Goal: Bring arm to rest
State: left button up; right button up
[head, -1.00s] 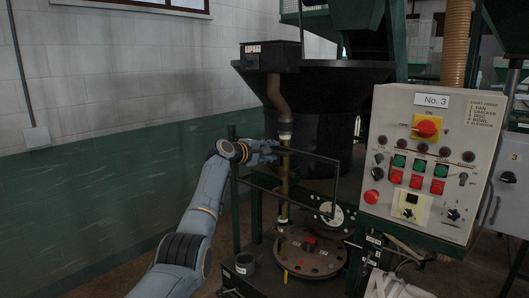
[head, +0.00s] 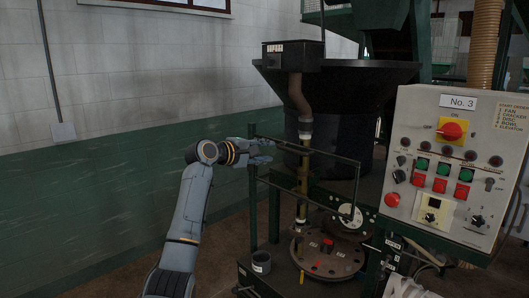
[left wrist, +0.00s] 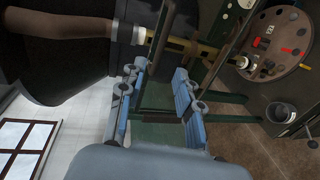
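My left gripper (head: 264,151) is at the left side of the machine, near the dark rail frame (head: 330,157) and the yellowish vertical pipe (head: 302,180). In the left wrist view its two blue fingers (left wrist: 155,82) are spread apart, with nothing held between them. The frame's bars and the pipe (left wrist: 180,45) show beyond the fingertips. I cannot tell whether a finger touches the frame. My right gripper is in neither view.
A control panel (head: 457,172) marked No. 3 stands at the right. A black hopper (head: 345,100) is behind the pipe. A round brown plate (head: 330,262) and a small dark cup (head: 261,262) sit low. Open floor lies before the green-and-white wall (head: 100,190).

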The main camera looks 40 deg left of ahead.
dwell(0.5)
